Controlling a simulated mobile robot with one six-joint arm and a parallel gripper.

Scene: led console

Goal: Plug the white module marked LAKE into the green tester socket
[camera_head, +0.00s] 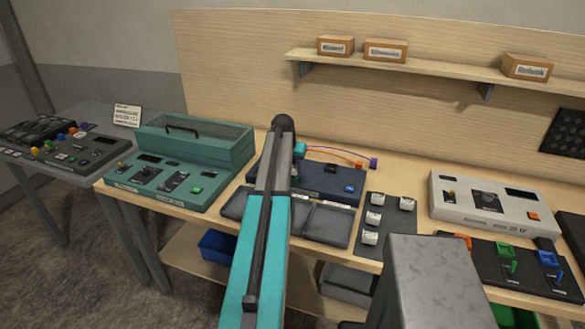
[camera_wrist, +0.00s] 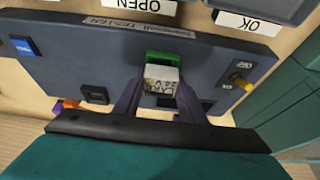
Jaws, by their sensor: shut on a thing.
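The white module marked LAKE (camera_wrist: 160,79) is between the two fingers of my gripper (camera_wrist: 158,90), which is shut on it. Its far end meets the green tester socket (camera_wrist: 161,57) in the wrist view. I cannot tell how deep it sits in the socket. The socket is on the dark blue tester (camera_wrist: 110,60), which also shows in the head view (camera_head: 325,180).
The tester has a blue button (camera_wrist: 24,47) and a yellow-tipped toggle (camera_wrist: 241,82). A dark rack (camera_head: 384,245) with several white modules stands right of grey trays (camera_head: 325,224). A teal console (camera_head: 165,183) is left, a white console (camera_head: 480,215) right.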

